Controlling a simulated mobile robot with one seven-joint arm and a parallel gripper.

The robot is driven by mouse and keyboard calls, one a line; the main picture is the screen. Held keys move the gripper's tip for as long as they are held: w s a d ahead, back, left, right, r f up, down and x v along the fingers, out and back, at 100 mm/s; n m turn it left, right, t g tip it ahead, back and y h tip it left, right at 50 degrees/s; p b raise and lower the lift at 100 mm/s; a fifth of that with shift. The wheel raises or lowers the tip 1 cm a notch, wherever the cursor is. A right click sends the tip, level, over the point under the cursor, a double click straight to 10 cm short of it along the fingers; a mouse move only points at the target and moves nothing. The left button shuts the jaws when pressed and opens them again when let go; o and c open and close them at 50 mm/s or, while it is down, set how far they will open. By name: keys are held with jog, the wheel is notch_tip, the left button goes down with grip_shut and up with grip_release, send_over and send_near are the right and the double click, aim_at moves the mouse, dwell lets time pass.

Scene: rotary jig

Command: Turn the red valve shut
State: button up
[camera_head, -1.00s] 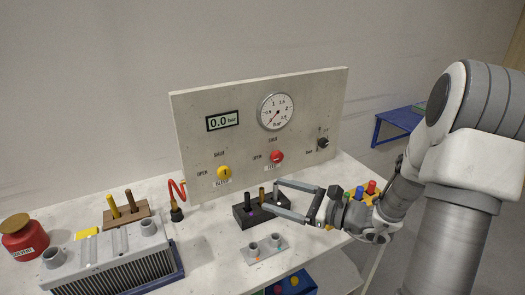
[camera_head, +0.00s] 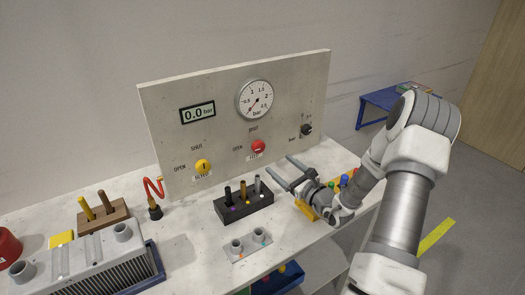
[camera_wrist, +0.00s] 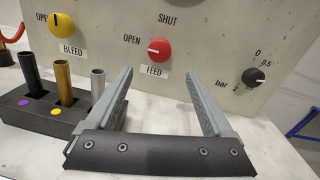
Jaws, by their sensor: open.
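The red valve knob (camera_head: 258,146) is on the upright grey panel, above a FEED label. It also shows in the wrist view (camera_wrist: 159,50), where its white pointer line lies about level, its left end toward OPEN; SHUT is marked above it. My gripper (camera_head: 277,166) is open and empty, in front of and below the red knob, apart from it. In the wrist view the two fingers (camera_wrist: 158,88) point toward the panel, with the knob seen between and beyond their tips. The digital display (camera_head: 198,112) reads 0.0 bar.
A yellow BLEED knob (camera_head: 203,167) is left of the red one, and a black bar knob (camera_head: 306,131) is right. A black block (camera_head: 243,208) with upright tubes stands left of my gripper. A grey two-socket plate (camera_head: 247,247) lies in front.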

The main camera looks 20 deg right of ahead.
aim_at(261, 149)
jog(key=x, duration=1)
jog(key=shift+w, duration=0.2)
jog(key=c, duration=1.4)
jog(key=shift+o, duration=0.2)
